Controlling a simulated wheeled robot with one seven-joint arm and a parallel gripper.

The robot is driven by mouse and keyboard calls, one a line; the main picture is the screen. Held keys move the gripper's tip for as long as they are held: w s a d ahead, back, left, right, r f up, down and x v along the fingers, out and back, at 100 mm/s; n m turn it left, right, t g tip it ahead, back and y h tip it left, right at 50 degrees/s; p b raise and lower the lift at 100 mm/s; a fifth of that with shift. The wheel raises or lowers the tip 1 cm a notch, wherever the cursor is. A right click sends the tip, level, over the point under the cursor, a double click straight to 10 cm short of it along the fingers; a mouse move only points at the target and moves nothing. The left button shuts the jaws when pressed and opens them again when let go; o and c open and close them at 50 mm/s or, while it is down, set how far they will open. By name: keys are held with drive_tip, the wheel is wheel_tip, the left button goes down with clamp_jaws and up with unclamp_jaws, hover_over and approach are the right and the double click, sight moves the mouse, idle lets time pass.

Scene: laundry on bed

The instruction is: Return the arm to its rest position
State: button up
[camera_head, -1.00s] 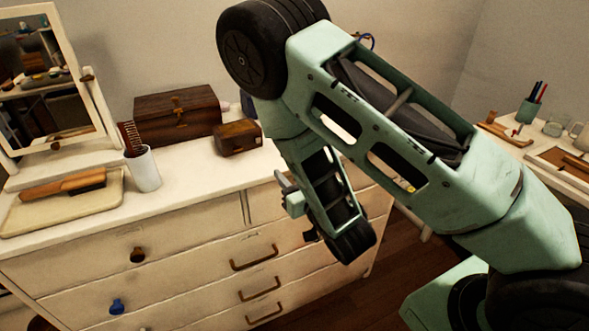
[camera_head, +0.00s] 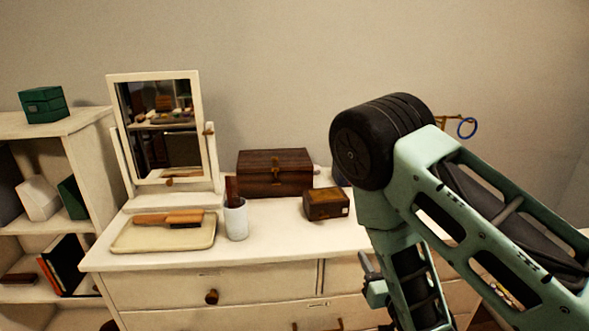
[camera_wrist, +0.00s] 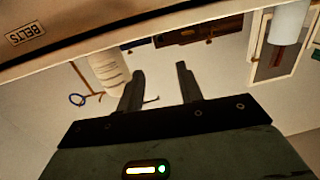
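My arm (camera_head: 440,200) shows at the right of the head view, bent at a black joint, with its lower part running down out of the frame. My gripper (camera_wrist: 161,68) shows in the wrist view with its two dark fingers apart. Nothing is between the fingers. The gripper itself is not visible in the head view.
The white dresser (camera_head: 270,253) stands ahead, with a mirror (camera_head: 163,130), brush (camera_head: 170,218) on a tray, white cup (camera_head: 236,222), large wooden box (camera_head: 274,172) and small wooden box (camera_head: 326,204) on top. A shelf unit (camera_head: 85,122) is left. A blue ring (camera_head: 467,128) hangs behind my arm.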

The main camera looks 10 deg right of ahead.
drive_tip(key=s+a+r+g+y, duration=0.25)
drive_tip(key=s+a+g, duration=0.45)
drive_tip(key=a+g, duration=0.45)
drive_tip(key=s+d+r+n+g+h, duration=0.1)
drive_tip(key=s+r+n+g, duration=0.2)
drive_tip(key=s, duration=0.6)
drive_tip(key=s+d+r+n+g+h, duration=0.1)
drive_tip(key=s+r+n+g+h, duration=0.1)
drive_tip(key=s+r, duration=0.5)
drive_tip(key=shift+s+n+g+p, duration=0.35)
drive_tip(key=shift+s+n+g, duration=0.2)
drive_tip(key=shift+s+n, duration=0.55)
drive_tip(key=shift+s+h, duration=0.15)
drive_tip(key=shift+h, duration=0.1)
